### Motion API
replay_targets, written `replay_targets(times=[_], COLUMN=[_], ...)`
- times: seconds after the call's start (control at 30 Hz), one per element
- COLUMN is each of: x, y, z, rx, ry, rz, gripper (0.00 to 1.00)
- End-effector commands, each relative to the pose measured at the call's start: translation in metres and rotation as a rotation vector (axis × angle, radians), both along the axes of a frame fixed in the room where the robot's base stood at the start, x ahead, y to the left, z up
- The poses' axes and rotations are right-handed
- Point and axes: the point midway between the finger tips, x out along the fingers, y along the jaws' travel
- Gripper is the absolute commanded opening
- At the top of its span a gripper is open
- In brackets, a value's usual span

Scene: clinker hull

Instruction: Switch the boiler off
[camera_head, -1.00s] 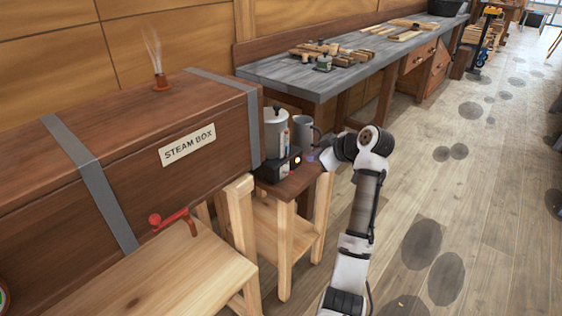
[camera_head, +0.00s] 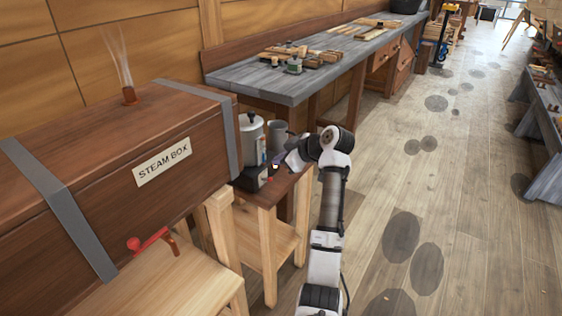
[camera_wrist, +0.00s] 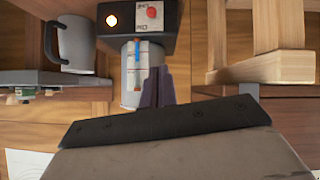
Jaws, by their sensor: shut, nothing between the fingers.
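The boiler (camera_head: 252,136) is a silver cylinder on a black base, standing on a small wooden stand beside the steam box. The wrist view shows it upside down: the cylinder (camera_wrist: 129,88) with a blue and orange gauge, and the black base (camera_wrist: 178,40) above it. My gripper (camera_head: 279,161) is shut and empty in front of the boiler. Its dark fingers (camera_wrist: 158,84) show before the cylinder, apart from the switch in the picture.
A grey mug (camera_head: 277,133) stands close behind the boiler, also in the wrist view (camera_wrist: 76,45). The steam box (camera_head: 110,160) with a red handle (camera_head: 153,242) is at left. A grey workbench (camera_head: 290,82) runs behind.

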Motion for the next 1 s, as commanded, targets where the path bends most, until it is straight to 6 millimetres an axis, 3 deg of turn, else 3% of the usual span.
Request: replay_targets(times=[0.33, 0.63, 1.0], x=[0.037, 0.035, 0.035], y=[0.048, 0.031, 0.029], z=[-0.043, -0.077, -0.081], rx=[0.000, 0.001, 0.001], ry=[0.005, 0.003, 0.001], rz=[0.002, -0.001, -0.001], gripper=[0.00, 0.00, 0.00])
